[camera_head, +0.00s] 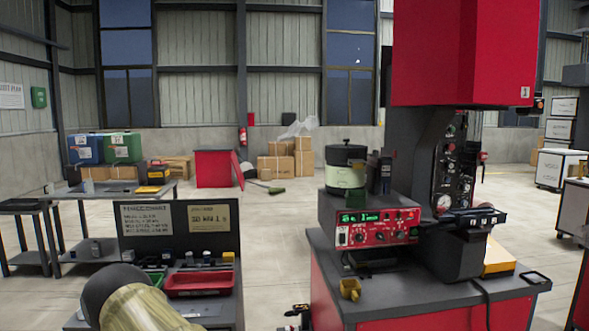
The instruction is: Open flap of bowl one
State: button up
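A round bowl-like drum (345,175) with a dark top and a pale green band stands on the red control unit (377,229) of the machine right of centre. I cannot make out a flap on it or read a bowl number. A small yellow cup-like part (349,289) sits at the left front of the machine's table, below the control unit; I cannot tell whether it belongs to the bowl. My gripper is not in view. A dark rounded cap with a tan body at the bottom left may be part of my arm.
The tall red machine (464,50) stands on a dark-topped red cabinet (400,290). A bench with a red tray (199,282) and sign board (178,220) is at lower left. Cardboard boxes (285,162) stand at the back. Open floor lies between bench and machine.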

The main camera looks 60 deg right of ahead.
aim_at(358, 164)
jog(key=u, duration=0.25)
jog(key=i, duration=1.75)
jog(key=z, duration=1.45)
jog(key=i, duration=0.75)
jog(key=z, duration=0.95)
